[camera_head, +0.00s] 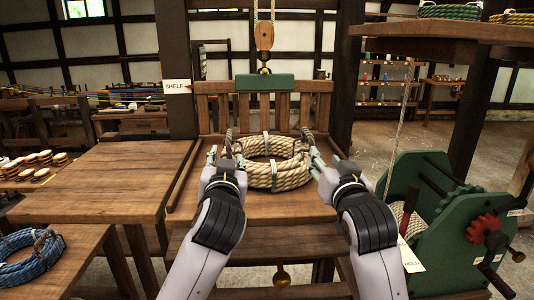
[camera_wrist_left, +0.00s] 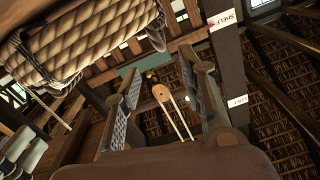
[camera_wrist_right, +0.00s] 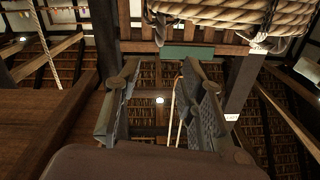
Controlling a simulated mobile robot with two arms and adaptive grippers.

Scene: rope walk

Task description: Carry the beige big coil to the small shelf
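The beige big coil (camera_head: 278,178) lies flat on a wooden platform (camera_head: 250,208) with a slatted back. Pale ties bind it, and dark rope loops stand at its left and right sides. My left gripper (camera_head: 220,155) is at its left side and my right gripper (camera_head: 314,160) at its right side. In the left wrist view the coil (camera_wrist_left: 95,42) is above the parted, empty fingers (camera_wrist_left: 160,100). In the right wrist view the coil (camera_wrist_right: 235,12) is also above parted, empty fingers (camera_wrist_right: 160,95). A "SHELF" sign (camera_head: 177,87) is on the post behind left.
A bare wooden table (camera_head: 110,180) adjoins the platform on the left. A blue coil (camera_head: 30,258) lies at lower left. A pulley (camera_head: 264,37) hangs above the platform.

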